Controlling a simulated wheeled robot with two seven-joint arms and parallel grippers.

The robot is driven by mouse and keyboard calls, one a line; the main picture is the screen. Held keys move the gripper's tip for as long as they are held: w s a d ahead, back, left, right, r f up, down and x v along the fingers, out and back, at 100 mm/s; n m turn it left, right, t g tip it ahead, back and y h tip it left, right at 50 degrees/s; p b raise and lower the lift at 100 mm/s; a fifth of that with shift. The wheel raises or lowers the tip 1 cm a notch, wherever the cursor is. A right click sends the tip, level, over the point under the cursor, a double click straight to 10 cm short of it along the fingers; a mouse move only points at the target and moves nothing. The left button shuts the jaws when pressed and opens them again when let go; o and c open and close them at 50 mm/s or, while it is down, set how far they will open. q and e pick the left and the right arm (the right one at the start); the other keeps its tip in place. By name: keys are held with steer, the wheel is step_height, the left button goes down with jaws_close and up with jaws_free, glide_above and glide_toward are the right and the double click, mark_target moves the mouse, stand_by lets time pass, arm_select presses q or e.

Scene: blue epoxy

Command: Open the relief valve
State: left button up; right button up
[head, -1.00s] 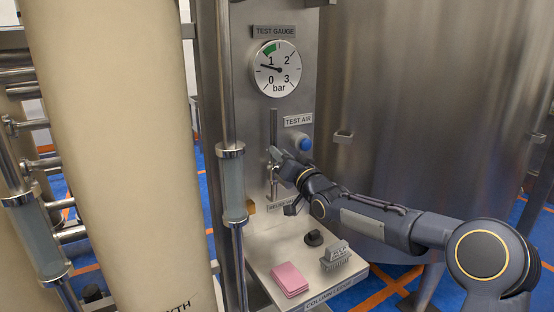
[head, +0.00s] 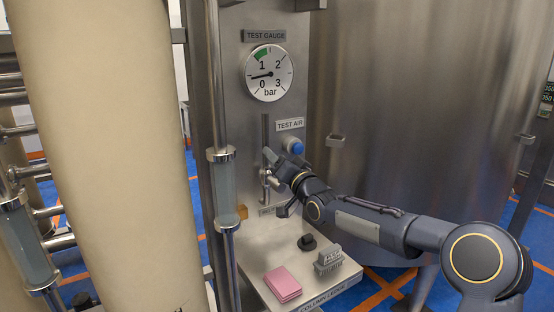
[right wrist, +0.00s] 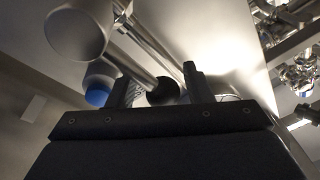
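The relief valve (head: 265,178) is on the steel panel in the head view, below the gauge. Its label is partly hidden by my right arm. My right gripper (head: 269,160) is at the valve, beside the vertical pipe. In the right wrist view its two fingers (right wrist: 160,88) stand apart, with a dark round knob (right wrist: 163,91) between or just beyond them; narrow gaps seem to show and I see no clear grip. The test gauge (head: 270,73) needle points left, between 0 and 1 bar. My left gripper is not in view.
The blue test air knob (head: 294,146) is just right of my gripper, and also in the right wrist view (right wrist: 97,95). A ledge (head: 262,262) below holds pink pads (head: 283,284), a grey brush-like block (head: 329,259) and a black knob (head: 307,242). A large tank stands right.

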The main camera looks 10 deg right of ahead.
steer(key=b+v, duration=0.1)
steer(key=v, duration=0.7)
steer(key=shift+a+r, duration=0.1)
stand_by(0.4)
steer(key=s+d+f+g+h+p, duration=0.2)
steer(key=s+d+g+h+p, duration=0.15)
steer(key=s, duration=0.85)
steer(key=s+d+f+g+h+p, duration=0.2)
steer(key=s+g+p, duration=0.25)
steer(key=s, duration=0.75)
steer(key=s+a+f+g+y+p, duration=0.1)
steer(key=s+f+g, duration=0.1)
steer(key=s, duration=0.6)
steer(key=s+a+f+n+g+y+p, duration=0.1)
steer(key=s+a+f+g, duration=0.1)
steer(key=s, duration=0.7)
step_height(320, 180, down, 2)
steer(key=shift+a+f+g, duration=0.15)
steer(key=shift+a+g, duration=0.15)
steer(key=shift+g, duration=0.4)
